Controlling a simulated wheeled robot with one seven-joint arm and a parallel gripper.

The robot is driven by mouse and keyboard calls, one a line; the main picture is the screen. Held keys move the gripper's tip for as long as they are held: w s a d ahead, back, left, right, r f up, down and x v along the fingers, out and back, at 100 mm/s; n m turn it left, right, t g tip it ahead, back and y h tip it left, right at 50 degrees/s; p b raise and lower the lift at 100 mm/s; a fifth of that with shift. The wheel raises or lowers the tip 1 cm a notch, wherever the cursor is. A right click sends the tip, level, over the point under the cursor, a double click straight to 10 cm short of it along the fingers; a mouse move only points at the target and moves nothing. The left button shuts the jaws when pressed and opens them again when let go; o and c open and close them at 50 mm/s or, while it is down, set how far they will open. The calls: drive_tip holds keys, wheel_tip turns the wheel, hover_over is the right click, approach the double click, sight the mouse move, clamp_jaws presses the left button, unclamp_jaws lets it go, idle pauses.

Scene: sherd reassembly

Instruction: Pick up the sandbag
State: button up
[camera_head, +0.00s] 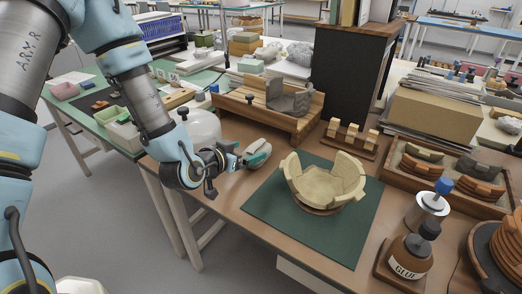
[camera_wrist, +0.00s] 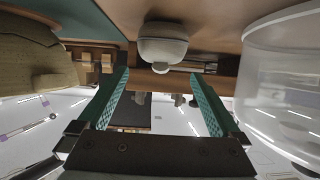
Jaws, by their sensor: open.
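The sandbag looks like a small, pale, rounded bag (camera_head: 261,147) on the brown table, left of the green mat, in the head view. In the wrist view the pale bag (camera_wrist: 163,46) is at top centre, just beyond the fingertips and roughly midway between them. My gripper (camera_head: 246,160) is beside the bag in the head view, partly hiding it. In the wrist view my gripper (camera_wrist: 160,76) has its two teal fingers wide apart with nothing held between them. I cannot tell whether a finger touches the bag.
A partly rebuilt pale bowl (camera_head: 322,184) stands on the green mat (camera_head: 262,208) to the right. A white dome-like vessel (camera_head: 200,124) is close behind my wrist. A wooden stand (camera_head: 242,112) with a grey sherd is behind. A glue bottle (camera_head: 408,258) is at front right.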

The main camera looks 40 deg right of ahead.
sight(263, 144)
drive_tip(key=p+x, duration=0.2)
drive_tip(key=x, duration=0.7)
drive_tip(key=shift+d+f+p, duration=0.1)
drive_tip(key=shift+d+p, duration=0.2)
drive_tip(key=shift+p, duration=0.05)
drive_tip(key=shift+c, duration=0.2)
clamp_jaws()
idle(0.3)
